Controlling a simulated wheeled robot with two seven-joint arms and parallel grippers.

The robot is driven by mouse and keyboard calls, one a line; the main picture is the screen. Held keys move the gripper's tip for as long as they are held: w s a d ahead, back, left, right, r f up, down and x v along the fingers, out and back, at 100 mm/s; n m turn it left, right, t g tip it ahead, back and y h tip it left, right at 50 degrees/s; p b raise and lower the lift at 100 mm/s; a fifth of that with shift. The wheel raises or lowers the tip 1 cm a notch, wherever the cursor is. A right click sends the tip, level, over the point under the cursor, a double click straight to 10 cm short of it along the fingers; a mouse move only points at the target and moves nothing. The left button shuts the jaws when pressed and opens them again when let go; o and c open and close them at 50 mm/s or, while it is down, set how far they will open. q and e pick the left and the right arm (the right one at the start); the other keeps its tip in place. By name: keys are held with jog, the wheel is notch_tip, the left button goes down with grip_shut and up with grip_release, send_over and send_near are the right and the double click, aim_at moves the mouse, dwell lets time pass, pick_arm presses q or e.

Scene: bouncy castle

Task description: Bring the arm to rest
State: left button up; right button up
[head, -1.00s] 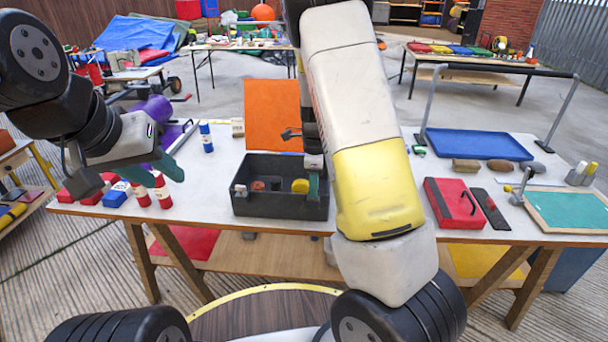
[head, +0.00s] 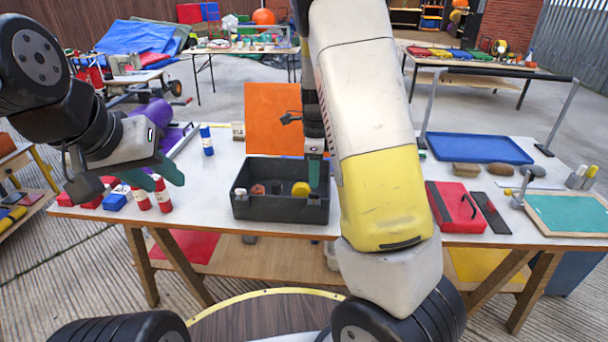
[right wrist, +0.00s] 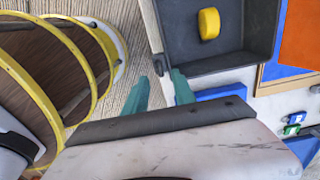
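My left gripper (head: 160,180) is at the left in the head view, above the left end of the table near red and blue items. Its teal fingers look apart, with nothing seen between them. My right arm crosses the middle of the head view and hides part of the table. My right gripper (head: 315,172) is at the right end of the black box, mostly hidden by its own arm. In the right wrist view its two teal fingers (right wrist: 160,88) are apart and empty, beside the box's outer wall.
Red bottles (head: 162,195) stand left. A blue tray (head: 480,146) and a red case (head: 456,206) lie right. Bare white tabletop shows left of the box.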

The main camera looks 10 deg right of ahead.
jog(key=shift+r, duration=1.05)
